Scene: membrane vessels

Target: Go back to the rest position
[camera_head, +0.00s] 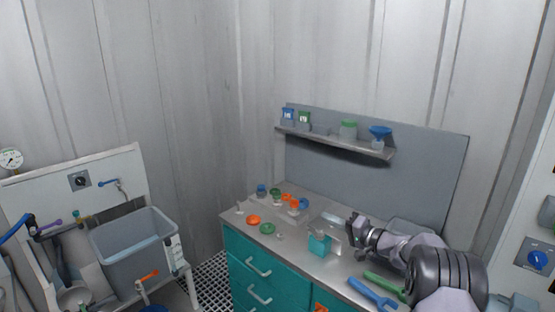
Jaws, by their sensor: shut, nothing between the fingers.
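My gripper (353,224) is in the head view, low over the metal counter top (325,262) at the right. It is small in the picture and shut, with nothing held. My arm comes in from the lower right corner. A teal box-like holder (319,244) stands on the counter just left of and in front of my gripper; I cannot tell the exact gap between them.
A shelf (335,141) with blue and green-topped vessels hangs above the counter. Several orange, green and blue parts (254,220) lie at the counter's left. Blue (372,293) and green tools lie near my arm. A grey basin (134,246) stands at left.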

